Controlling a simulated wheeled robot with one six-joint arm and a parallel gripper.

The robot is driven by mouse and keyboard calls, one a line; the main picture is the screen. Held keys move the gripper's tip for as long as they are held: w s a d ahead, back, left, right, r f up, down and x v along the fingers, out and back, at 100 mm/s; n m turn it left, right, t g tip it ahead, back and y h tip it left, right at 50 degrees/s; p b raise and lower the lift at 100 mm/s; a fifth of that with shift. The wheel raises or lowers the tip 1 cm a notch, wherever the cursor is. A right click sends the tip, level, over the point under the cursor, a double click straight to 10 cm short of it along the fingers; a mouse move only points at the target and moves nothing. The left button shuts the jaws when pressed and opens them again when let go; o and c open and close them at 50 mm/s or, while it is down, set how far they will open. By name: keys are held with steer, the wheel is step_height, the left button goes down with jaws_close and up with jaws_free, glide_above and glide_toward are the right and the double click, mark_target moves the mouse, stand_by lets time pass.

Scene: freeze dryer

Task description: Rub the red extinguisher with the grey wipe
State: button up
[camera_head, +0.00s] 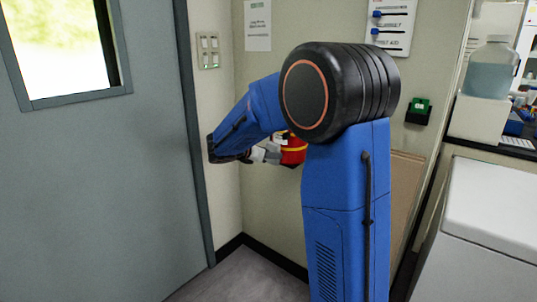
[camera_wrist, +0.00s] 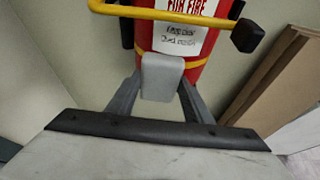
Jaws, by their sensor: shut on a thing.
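The red extinguisher (camera_wrist: 200,74) stands upright against the wall in the wrist view, with a white label and a yellow band. In the head view the extinguisher (camera_head: 293,153) is partly hidden behind my arm. My gripper (camera_wrist: 160,84) is shut on the grey wipe (camera_wrist: 162,75), a small pale block between the two fingers. The wipe is in front of the extinguisher, over the label's lower edge and the yellow band. I cannot tell whether it touches. In the head view my gripper (camera_head: 262,154) points right, towards the extinguisher.
A yellow bar (camera_wrist: 165,14) with a black end crosses in front of the extinguisher's upper part. A grey door (camera_head: 95,170) is at the left, and light switches (camera_head: 208,50) are on the wall. A white-topped unit (camera_head: 490,205) stands at the right. Brown panels (camera_wrist: 270,75) lean beside the extinguisher.

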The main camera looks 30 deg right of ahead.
steer(key=shift+s+d, duration=0.35)
steer(key=shift+s, duration=0.55)
steer(key=shift+s+d, duration=0.35)
steer(key=shift+s, duration=0.5)
steer(key=shift+w, duration=0.1)
steer(key=w, duration=0.1)
steer(key=w+a, duration=0.1)
steer(key=w, duration=0.1)
steer(key=shift+w+a, duration=0.15)
steer(key=shift+w, duration=0.15)
steer(key=shift+a, duration=0.1)
steer(key=shift+s+a, duration=0.35)
steer(key=shift+a, duration=0.6)
steer(key=shift+s+a, duration=0.3)
steer(key=shift+a, duration=0.6)
steer(key=shift+s+a, duration=0.35)
steer(key=shift+a, duration=0.6)
steer(key=shift+s+a, duration=0.25)
steer(key=shift+a, duration=0.45)
steer(key=shift+s+a, duration=0.25)
steer(key=shift+a, duration=0.45)
